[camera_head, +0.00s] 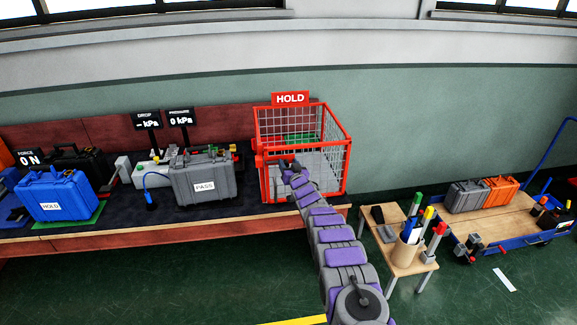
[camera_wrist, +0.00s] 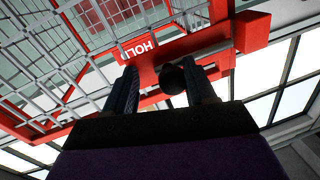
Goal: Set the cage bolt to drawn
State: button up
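The red wire cage (camera_head: 345,150) with a HOLD sign (camera_head: 290,99) stands on the bench at the end of my arm. In the wrist view the red cage frame (camera_wrist: 225,45) is close ahead, seen from below. A dark round knob (camera_wrist: 172,79), apparently the bolt's handle, shows against it. My gripper (camera_wrist: 161,88) is open, with one finger on each side of the knob. The knob sits nearer the right finger; a gap shows on the left. I cannot tell whether a finger touches it. In the head view my gripper (camera_head: 287,166) is at the cage front, and the bolt is hidden there.
A grey PASS case (camera_head: 204,180) and a blue HOLD case (camera_head: 58,196) stand on the bench to the left. A small wooden table (camera_head: 405,258) with a pen cup is right of my arm. A cart (camera_head: 490,228) with grey and orange cases stands farther right.

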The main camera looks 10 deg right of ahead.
jog(key=shift+s+a+r, duration=0.1)
jog(key=shift+s+a, duration=0.35)
jog(key=s+d+p, duration=0.3)
jog(key=s, duration=1.3)
jog(key=shift+s+d, duration=0.1)
dwell(0.4)
